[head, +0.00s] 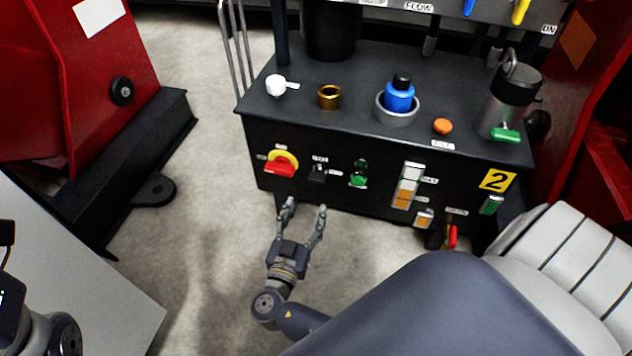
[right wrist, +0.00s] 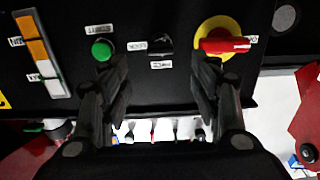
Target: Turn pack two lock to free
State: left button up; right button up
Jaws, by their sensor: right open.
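The pack with the yellow "2" plate (head: 497,180) is a black cabinet. On its front face sits a small black switch (head: 318,174), with one small white label above it and another to its right. The switch also shows in the right wrist view (right wrist: 160,45), where the panel appears upside down. Its labels are too small to read surely, and which way its knob points is unclear. My right gripper (head: 306,207) is open and empty, below and in front of the switch. In the right wrist view its fingertips (right wrist: 160,70) stand either side of the switch, apart from it. My left gripper is out of view.
A red handle on a yellow disc (head: 281,163) is left of the switch; a green button (head: 358,180) is right. A level gauge (head: 407,187) is further right. A brass ring (head: 328,97) and blue-capped fitting (head: 399,97) stand on top. The floor before the panel is clear.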

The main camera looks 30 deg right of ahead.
aim_at(316, 182)
jog(key=b+x, duration=0.2)
jog(key=x, duration=0.8)
jog(key=shift+a, duration=0.1)
jog(key=c, duration=1)
